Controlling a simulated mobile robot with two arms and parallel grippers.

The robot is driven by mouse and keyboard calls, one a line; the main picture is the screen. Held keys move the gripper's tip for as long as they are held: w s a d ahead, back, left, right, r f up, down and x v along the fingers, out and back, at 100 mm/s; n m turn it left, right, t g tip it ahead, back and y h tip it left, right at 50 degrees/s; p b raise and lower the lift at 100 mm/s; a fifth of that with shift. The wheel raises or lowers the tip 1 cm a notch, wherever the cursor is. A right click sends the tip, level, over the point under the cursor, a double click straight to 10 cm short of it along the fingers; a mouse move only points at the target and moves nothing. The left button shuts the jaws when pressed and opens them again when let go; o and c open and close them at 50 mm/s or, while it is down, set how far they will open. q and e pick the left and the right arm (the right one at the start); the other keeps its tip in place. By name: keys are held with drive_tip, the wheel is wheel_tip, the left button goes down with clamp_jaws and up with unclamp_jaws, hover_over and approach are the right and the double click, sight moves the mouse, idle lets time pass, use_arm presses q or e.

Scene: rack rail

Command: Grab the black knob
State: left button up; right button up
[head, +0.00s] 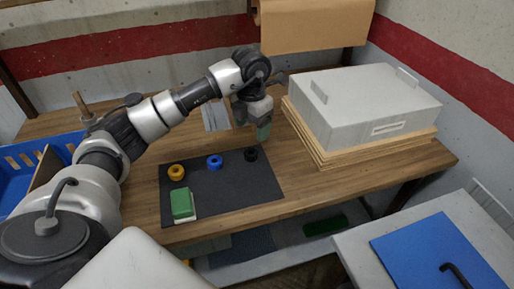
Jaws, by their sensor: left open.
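The black knob (251,154) sits on the dark mat (225,200), near its far right part. It is small and dark against the mat. My left gripper (262,130) hangs down from the arm just above and behind the knob in the picture, apart from it. It is open. A greenish patch shows at its fingertips; I cannot tell whether it is a finger pad or something behind. My right gripper is out of view.
A green and white block (183,204) lies at the mat's front left. A large grey box (370,108) on stacked boards stands right. A blue crate (38,172) is left.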

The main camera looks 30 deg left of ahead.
sight(250, 152)
use_arm(q)
drive_tip(key=f, duration=0.1)
drive_tip(key=s+f, duration=0.1)
drive_tip(key=f, duration=0.1)
drive_tip(key=shift+f, duration=0.35)
wheel_tip(250, 152, down, 4)
drive_tip(key=shift+f+p, duration=0.2)
drive_tip(key=shift+p, duration=0.5)
drive_tip(key=shift+w+f, duration=0.1)
drive_tip(key=shift+f, duration=0.25)
drive_tip(key=c, duration=0.6)
drive_tip(key=shift+r, duration=0.1)
drive_tip(key=c, duration=0.4)
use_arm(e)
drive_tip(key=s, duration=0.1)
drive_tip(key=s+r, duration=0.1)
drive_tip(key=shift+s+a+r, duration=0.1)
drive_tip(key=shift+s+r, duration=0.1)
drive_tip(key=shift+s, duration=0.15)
use_arm(q)
drive_tip(key=shift+c, duration=0.2)
